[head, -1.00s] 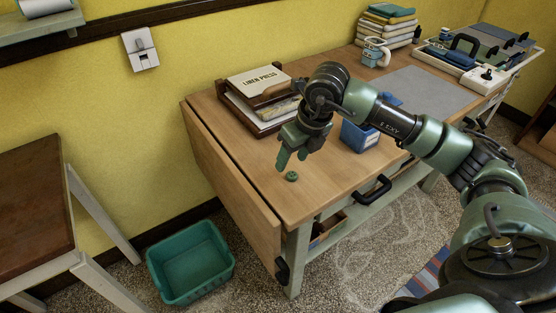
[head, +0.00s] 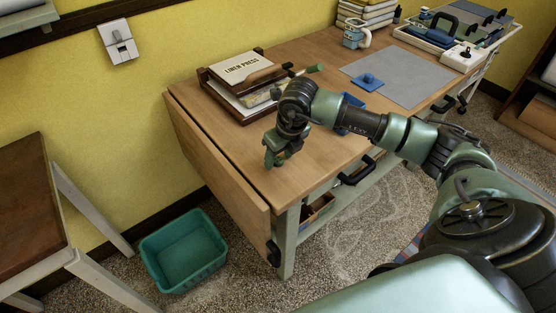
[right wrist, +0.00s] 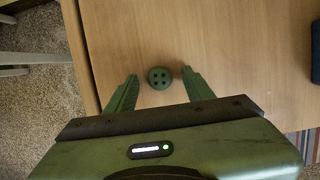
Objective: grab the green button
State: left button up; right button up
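The green button (right wrist: 160,78) is round with several holes and lies flat on the wooden table (head: 335,68). In the head view my right gripper (head: 272,160) points down near the table's front left corner and hides the button. It also shows in the right wrist view (right wrist: 158,82), with nothing between its fingers. My left gripper is not in view.
A wooden tray of papers labelled LINEN PRESS (head: 248,72) stands behind my right gripper. A blue box (head: 350,112) is partly hidden behind my arm. A grey mat (head: 400,75) lies farther right. A teal bin (head: 184,250) stands on the floor.

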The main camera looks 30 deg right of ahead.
grip_shut()
jog(key=shift+r, duration=0.15)
